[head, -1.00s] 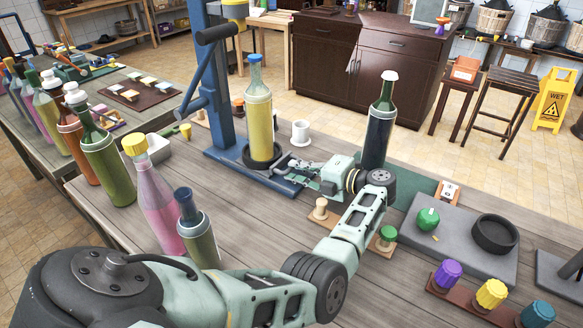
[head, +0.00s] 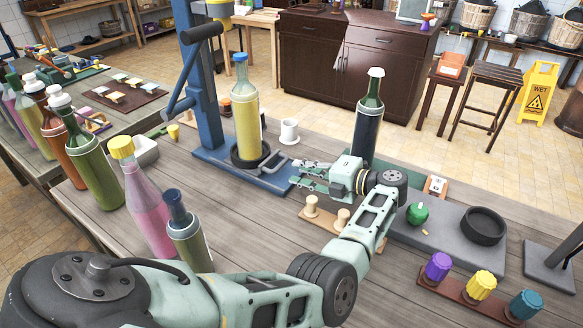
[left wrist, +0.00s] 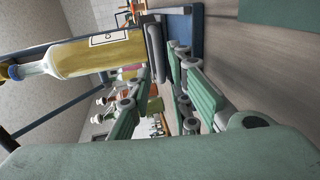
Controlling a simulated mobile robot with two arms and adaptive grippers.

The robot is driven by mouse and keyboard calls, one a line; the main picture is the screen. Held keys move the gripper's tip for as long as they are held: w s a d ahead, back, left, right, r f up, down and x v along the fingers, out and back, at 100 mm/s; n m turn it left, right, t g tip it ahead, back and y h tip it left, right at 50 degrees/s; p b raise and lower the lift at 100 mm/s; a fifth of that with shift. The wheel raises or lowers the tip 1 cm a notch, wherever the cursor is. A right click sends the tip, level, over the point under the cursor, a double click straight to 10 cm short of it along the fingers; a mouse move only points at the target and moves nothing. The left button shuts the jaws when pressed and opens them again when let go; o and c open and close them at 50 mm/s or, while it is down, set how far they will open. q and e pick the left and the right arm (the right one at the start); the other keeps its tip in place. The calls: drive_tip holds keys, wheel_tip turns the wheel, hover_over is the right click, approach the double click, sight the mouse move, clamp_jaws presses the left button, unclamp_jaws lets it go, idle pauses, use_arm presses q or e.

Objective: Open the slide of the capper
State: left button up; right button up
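The capper is a blue stand (head: 203,95) with a lever on the left of its column. A yellow bottle (head: 243,120) with a blue top stands upright in a black ring (head: 236,160) on its base. A grey U-shaped handle (head: 268,163) sticks out to the right at the foot of the bottle. My left gripper (head: 300,178) is low, just right of the handle, its fingers pointing left towards it. In the left wrist view its fingers (left wrist: 165,105) are apart with nothing seen between them, and the yellow bottle (left wrist: 95,52) lies beyond. My right gripper is not in view.
A dark green bottle (head: 368,125) stands right behind my left gripper. Wooden pegs (head: 312,207) stand on a board just in front of it. Several bottles, a pink one (head: 145,205) among them, line the left. A white mug (head: 289,131) stands behind the handle.

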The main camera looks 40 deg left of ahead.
use_arm(q)
drive_tip(key=shift+v, duration=1.1)
drive_tip(key=shift+o, duration=0.5)
